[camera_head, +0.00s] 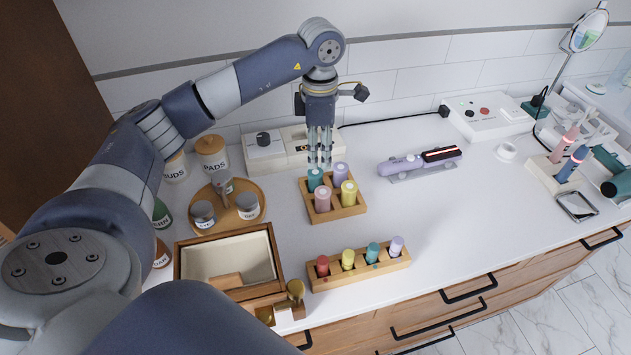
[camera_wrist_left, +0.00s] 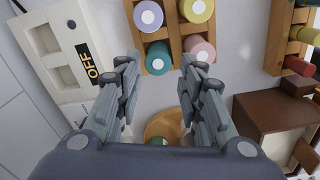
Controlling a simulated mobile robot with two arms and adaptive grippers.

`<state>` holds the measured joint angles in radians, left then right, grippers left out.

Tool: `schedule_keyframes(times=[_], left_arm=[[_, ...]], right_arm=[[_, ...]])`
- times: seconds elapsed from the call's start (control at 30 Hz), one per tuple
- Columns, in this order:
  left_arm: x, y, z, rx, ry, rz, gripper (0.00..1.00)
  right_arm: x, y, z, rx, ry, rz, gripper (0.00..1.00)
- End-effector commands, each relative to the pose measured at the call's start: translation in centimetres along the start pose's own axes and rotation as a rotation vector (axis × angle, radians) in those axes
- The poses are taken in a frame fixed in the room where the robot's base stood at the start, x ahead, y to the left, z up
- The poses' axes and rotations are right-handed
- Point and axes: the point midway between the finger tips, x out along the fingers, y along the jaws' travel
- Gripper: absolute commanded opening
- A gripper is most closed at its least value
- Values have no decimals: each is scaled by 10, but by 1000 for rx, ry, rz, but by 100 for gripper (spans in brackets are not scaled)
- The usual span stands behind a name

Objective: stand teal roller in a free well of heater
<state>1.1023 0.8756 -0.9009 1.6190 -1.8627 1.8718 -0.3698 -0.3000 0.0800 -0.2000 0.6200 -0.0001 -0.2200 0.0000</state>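The teal roller (camera_head: 316,178) stands in a wooden block with several wells (camera_head: 347,213), beside lavender, yellow and pink rollers. My left gripper (camera_head: 320,164) points down just above it. In the left wrist view the fingers (camera_wrist_left: 160,62) are apart, with the teal roller (camera_wrist_left: 158,57) showing between their tips and nothing gripped. The white heater (camera_head: 263,152) stands behind the block against the wall, partly hidden by my gripper. In the left wrist view the heater (camera_wrist_left: 55,55) shows an OFF label and two square wells that look empty. My right gripper is not in view.
A front rack (camera_head: 358,274) holds small red, yellow, teal and lavender bottles. An open wooden box (camera_head: 228,260) and a round tray with jars (camera_head: 228,215) stand left. A lavender hair tool (camera_head: 420,161) lies right. The counter between is clear.

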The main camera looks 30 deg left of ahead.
Motion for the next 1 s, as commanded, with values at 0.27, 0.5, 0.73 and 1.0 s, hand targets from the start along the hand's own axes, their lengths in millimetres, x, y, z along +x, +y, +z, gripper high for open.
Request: schedule_keyframes(times=[0.27,0.5,0.73,1.0], left_arm=[[25,0,-1,0,0,-1,36],[55,1,-8,0,2,-3,36],[74,2,-7,0,0,1,36],[74,2,-6,1,0,1,15]], right_arm=[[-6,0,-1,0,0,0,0],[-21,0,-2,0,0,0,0],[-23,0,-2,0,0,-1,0],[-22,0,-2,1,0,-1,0]])
